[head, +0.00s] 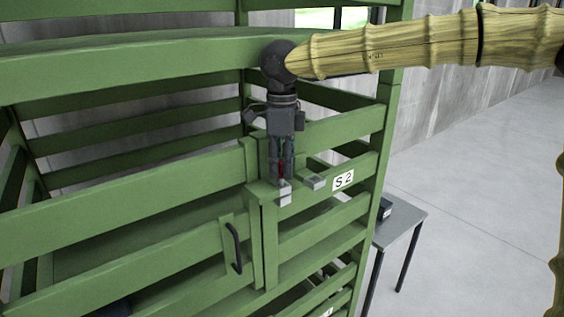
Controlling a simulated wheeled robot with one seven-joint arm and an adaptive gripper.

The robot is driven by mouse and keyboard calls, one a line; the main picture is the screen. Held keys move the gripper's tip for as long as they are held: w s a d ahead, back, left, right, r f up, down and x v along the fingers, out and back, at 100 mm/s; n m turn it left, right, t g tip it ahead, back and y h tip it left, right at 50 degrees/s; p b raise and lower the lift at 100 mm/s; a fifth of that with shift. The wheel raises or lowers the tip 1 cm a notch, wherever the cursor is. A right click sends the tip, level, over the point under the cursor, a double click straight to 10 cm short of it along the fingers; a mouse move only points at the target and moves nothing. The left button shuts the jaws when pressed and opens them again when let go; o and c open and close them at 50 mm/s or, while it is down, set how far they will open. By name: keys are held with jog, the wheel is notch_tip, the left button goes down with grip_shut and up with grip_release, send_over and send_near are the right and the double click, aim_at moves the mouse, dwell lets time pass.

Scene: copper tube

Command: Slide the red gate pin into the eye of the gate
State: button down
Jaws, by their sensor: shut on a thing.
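My gripper (281,172) points down over the green gate post, below the dark wrist of my bamboo-like arm. It is shut on the red gate pin (282,170), of which only a thin red strip shows between the fingers. A small grey metal block (284,194) sits on the post right below the fingertips; it may be the eye of the gate. The pin's lower end and the hole are hidden, so I cannot tell whether the pin is inside the eye. The green slatted gate (160,262) is on the left and appears closed against the post.
A second grey metal piece (315,183) lies on the ledge beside the white "S2" label (343,180). A black handle (234,248) stands out from the gate. A grey table (400,222) with a dark object stands at right. Open concrete floor (480,220) lies beyond.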

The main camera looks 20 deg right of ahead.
jog(key=shift+f, duration=1.1)
jog(key=c, duration=1.1)
grip_release()
jog(key=shift+c, duration=0.2)
jog(key=shift+r, duration=0.15)
notch_tip(320, 180, up, 12)
jog(key=shift+f, duration=0.1)
jog(key=shift+f, duration=0.1)
